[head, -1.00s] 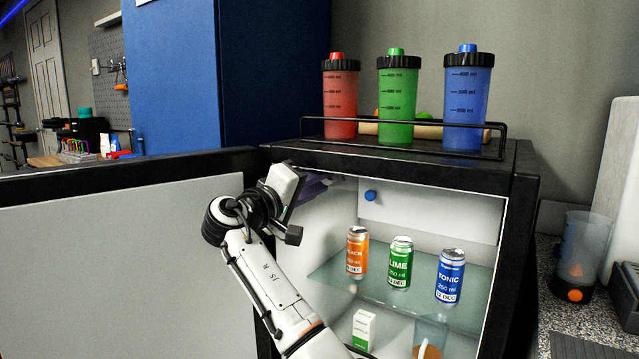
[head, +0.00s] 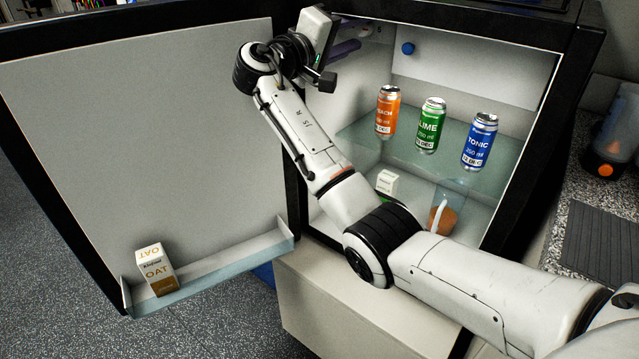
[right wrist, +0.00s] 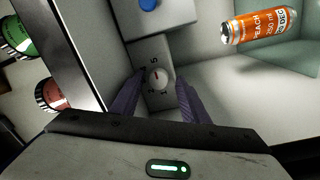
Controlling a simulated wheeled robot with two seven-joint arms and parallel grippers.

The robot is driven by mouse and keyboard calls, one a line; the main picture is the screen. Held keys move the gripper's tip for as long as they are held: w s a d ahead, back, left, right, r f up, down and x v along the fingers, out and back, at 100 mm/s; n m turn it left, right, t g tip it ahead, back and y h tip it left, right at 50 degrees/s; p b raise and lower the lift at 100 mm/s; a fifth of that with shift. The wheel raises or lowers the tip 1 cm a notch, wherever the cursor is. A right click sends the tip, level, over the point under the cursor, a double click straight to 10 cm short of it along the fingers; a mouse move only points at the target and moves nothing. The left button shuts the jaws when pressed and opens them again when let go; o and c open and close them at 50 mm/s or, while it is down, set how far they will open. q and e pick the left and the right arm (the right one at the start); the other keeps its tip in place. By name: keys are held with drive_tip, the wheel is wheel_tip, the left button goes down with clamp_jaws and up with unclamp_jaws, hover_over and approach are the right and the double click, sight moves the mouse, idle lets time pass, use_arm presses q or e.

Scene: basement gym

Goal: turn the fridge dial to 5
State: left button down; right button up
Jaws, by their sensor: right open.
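The fridge (head: 468,48) stands open. In the right wrist view the dial (right wrist: 158,77) is a small round white knob with a red mark, on a grey panel inside the fridge. In the head view my right gripper (head: 345,38) is at the fridge's upper left inside, and the dial is hidden. My left gripper is not in view.
Orange (head: 387,112), green (head: 431,126) and blue (head: 479,142) cans stand on the glass shelf. The open door (head: 150,130) spreads left, with an oat carton (head: 157,271) on its rack.

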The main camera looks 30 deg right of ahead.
drive_tip(key=n+p, duration=0.5)
drive_tip(key=n, duration=0.2)
drive_tip(key=n+t+p, duration=0.1)
drive_tip(key=n+p, duration=0.5)
drive_tip(key=n, duration=0.2)
drive_tip(key=n+t+y+p, duration=0.1)
drive_tip(key=n+p, duration=0.5)
drive_tip(key=n, duration=0.1)
drive_tip(key=shift+s+r, duration=0.15)
drive_tip(key=shift+r, duration=0.2)
drive_tip(key=n+p, duration=0.1)
drive_tip(key=n, duration=0.2)
drive_tip(key=shift+f, duration=0.1)
drive_tip(key=n, duration=0.3)
drive_tip(key=shift+y, duration=0.3)
drive_tip(key=v, duration=1)
drive_tip(key=s+a+f+m+y, duration=0.2)
drive_tip(key=s+f+y, duration=0.1)
drive_tip(key=f, duration=0.7)
drive_tip(key=s+a+f+m+y+b, duration=0.1)
drive_tip(key=s+a+f+m+y, duration=0.1)
drive_tip(key=f, duration=0.9)
drive_tip(key=s+a+f+m+t+y, duration=0.1)
drive_tip(key=s+a+f+m+y, duration=0.2)
drive_tip(key=f+y, duration=0.3)
drive_tip(key=shift+s+f+b, duration=0.35)
drive_tip(key=shift+s+f, duration=0.1)
drive_tip(key=shift+f, duration=2.05)
